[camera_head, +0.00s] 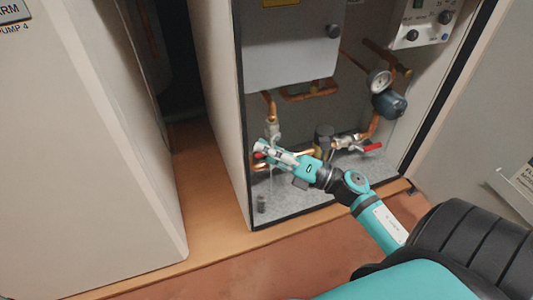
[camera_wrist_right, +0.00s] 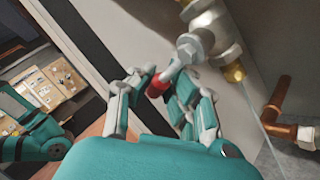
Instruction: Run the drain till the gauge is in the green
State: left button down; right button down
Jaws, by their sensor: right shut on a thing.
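The pressure gauge (camera_head: 379,80) has a pale round face and hangs inside the open cabinet at the right in the head view. Its needle and green band are too small to read. The drain valve (camera_head: 273,130) sits on copper pipe at the cabinet's left. In the right wrist view the metal drain valve (camera_wrist_right: 207,38) has a lever with a red end (camera_wrist_right: 157,86). My right gripper (camera_head: 263,152) is shut on this lever, its fingers (camera_wrist_right: 157,95) around the red end. A thin water stream (camera_wrist_right: 262,122) falls from the valve's brass outlet. My left gripper is not seen.
A second valve with a red lever (camera_head: 372,147) and a dark blue round part (camera_head: 389,104) stand to the right of the gripper. A control panel (camera_head: 422,22) is at the top right. A copper pipe (camera_wrist_right: 292,130) is close to the drain outlet.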

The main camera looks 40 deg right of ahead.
jog(key=shift+a+r+m+t, duration=0.1)
jog(key=shift+r+m+t, duration=0.25)
jog(key=shift+m+t, duration=0.5)
jog(key=shift+a+r+m+t, duration=0.1)
jog(key=shift+r+m+t, duration=0.2)
jog(key=shift+m+t, duration=0.55)
jog(key=shift+d, duration=0.1)
jog(key=c, duration=1.3)
grip_release()
jog(key=shift+o, duration=0.2)
jog(key=shift+s, duration=0.1)
jog(key=v, duration=1.2)
